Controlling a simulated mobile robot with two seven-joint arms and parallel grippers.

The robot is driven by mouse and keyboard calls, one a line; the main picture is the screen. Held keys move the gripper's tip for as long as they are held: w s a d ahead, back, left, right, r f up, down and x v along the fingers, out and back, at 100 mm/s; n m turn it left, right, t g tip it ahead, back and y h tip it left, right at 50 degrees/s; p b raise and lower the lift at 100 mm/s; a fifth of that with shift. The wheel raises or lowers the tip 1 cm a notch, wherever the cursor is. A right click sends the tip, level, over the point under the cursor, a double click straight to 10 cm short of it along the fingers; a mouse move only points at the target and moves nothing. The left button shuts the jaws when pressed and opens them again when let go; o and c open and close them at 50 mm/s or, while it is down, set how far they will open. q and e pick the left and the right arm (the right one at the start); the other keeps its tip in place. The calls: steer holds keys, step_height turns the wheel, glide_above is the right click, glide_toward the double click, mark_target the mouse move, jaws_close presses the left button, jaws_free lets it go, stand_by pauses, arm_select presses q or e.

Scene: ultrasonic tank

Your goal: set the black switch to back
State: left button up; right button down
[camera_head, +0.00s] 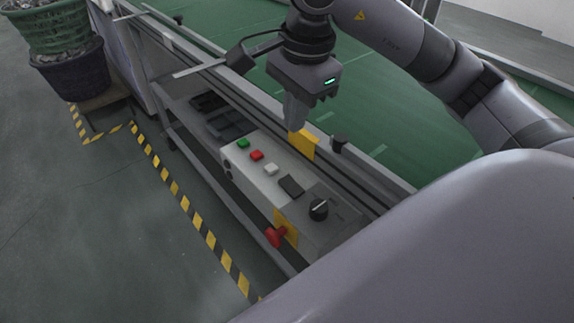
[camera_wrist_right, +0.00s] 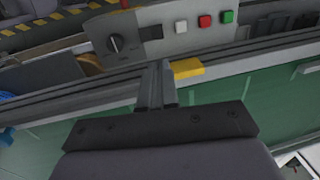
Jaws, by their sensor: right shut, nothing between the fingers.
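The black switch (camera_head: 318,209) is a round rotary knob with a pale pointer line, on the near right end of the grey control box (camera_head: 262,177). It also shows in the right wrist view (camera_wrist_right: 115,43), up and left of the fingers. My right gripper (camera_head: 294,125) hangs above the rail behind the box, apart from the switch, pointing down. Its fingers are together with nothing between them, as the right wrist view also shows (camera_wrist_right: 157,68). My left gripper is in neither view.
The box also has green (camera_head: 243,143), red (camera_head: 256,155) and white (camera_head: 270,169) buttons, and a black rectangular piece (camera_head: 291,186). A red emergency button (camera_head: 273,236) is on its front. A yellow plate (camera_head: 303,144) stands near my fingers. A green surface (camera_head: 380,120) lies behind the rail.

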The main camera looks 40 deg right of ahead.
mark_target(286, 178)
arm_select(q)
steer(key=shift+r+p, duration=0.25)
steer(key=shift+p, duration=0.05)
arm_select(e)
steer(key=f, duration=0.4)
steer(key=w+f, duration=0.1)
steer(key=f, duration=0.4)
steer(key=w+f, duration=0.1)
steer(key=f, duration=0.4)
steer(key=shift+w+d+f+b, duration=0.1)
steer(key=shift+f+b, duration=0.1)
steer(key=shift+b, duration=0.2)
steer(key=shift+a+r, duration=0.1)
steer(key=shift+a, duration=0.25)
steer(key=shift+d, duration=0.2)
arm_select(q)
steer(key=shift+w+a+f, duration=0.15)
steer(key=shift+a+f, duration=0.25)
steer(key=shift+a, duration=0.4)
arm_select(e)
steer(key=shift+s+r, duration=0.2)
steer(key=shift+s, duration=0.55)
steer(key=shift+r, duration=0.1)
